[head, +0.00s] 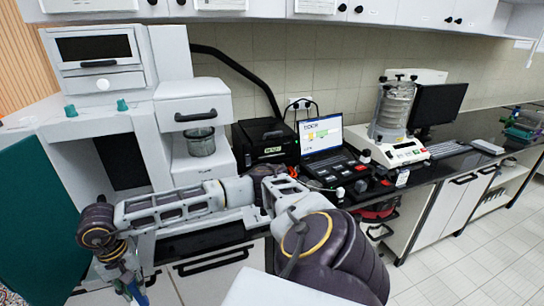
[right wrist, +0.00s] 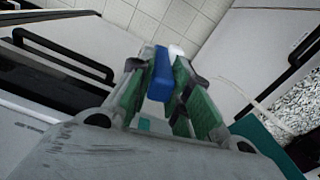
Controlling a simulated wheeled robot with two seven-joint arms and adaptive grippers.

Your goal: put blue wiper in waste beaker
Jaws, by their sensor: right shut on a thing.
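My right gripper (head: 130,290) hangs at the lower left of the head view, at the end of my arm that reaches across the picture. In the right wrist view my right gripper (right wrist: 160,90) has its green-padded fingers shut on the blue wiper (right wrist: 162,75), a narrow blue piece that sticks out past the fingertips. A clear beaker (head: 201,142) stands inside the white apparatus at the left of the head view, well apart from the gripper; I cannot tell whether it is the waste beaker. My left gripper is not in view.
White cabinet fronts and drawers with black handles (head: 212,261) lie close to my arm. A black printer (head: 265,141), a laptop (head: 322,135) and a sieve shaker (head: 395,115) stand along the dark counter. Small teal items (head: 122,104) sit on the left unit. Tiled floor (head: 480,260) is clear at right.

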